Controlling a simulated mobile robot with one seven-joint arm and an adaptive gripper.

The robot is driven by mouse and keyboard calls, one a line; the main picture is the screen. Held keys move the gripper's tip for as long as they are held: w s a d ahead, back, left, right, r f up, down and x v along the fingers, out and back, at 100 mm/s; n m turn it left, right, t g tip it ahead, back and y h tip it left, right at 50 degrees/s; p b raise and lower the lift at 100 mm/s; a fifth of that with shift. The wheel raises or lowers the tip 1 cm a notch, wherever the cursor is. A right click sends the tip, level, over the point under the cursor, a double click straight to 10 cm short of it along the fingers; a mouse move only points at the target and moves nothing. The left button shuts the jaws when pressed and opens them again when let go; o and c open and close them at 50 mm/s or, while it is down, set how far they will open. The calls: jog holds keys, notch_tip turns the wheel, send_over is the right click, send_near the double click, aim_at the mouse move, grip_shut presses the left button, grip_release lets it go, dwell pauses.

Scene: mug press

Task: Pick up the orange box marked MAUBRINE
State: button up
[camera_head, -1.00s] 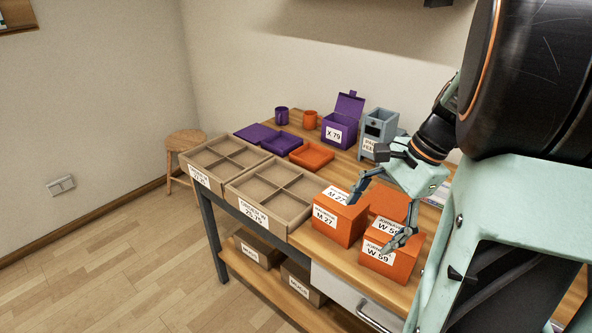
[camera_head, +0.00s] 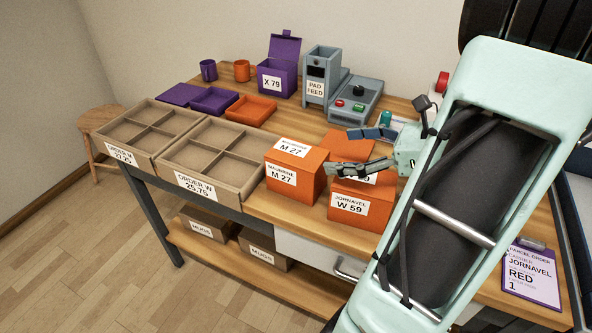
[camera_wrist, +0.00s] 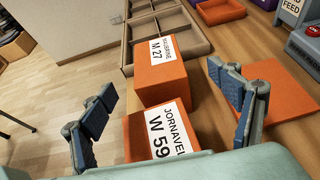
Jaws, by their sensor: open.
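The orange box marked MAUBRINE M 27 (camera_head: 290,166) stands upright on the table, right of the cardboard trays, with labels on its top and front. In the wrist view it (camera_wrist: 158,84) is ahead, between the finger directions. My gripper (camera_head: 340,150) is open and empty, to the right of the MAUBRINE box in the head view. Its fingers point left toward that box. The orange box marked JORNAVEL W 59 (camera_head: 352,208) is beside it on the right, below my gripper, its top partly hidden by a finger.
Another orange surface (camera_head: 347,141) lies behind the two boxes. Cardboard tray ORDER W (camera_head: 212,187) stands close left of the MAUBRINE box. An orange tray (camera_head: 250,110), the purple X 79 box (camera_head: 277,78) and the grey PAD FEED machine (camera_head: 318,70) are behind.

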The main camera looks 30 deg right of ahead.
aim_at(303, 154)
jog(key=x, duration=0.3)
jog(key=b+x, duration=0.1)
jog(key=x, duration=0.1)
jog(key=b+x, duration=0.1)
jog(key=x, duration=0.2)
jog(key=shift+a+f, duration=0.4)
jog(key=shift+f, duration=0.1)
jog(key=shift+w+a+f, duration=0.1)
jog(key=shift+w+a, duration=0.1)
jog(key=shift+w, duration=0.1)
jog(key=c, duration=2)
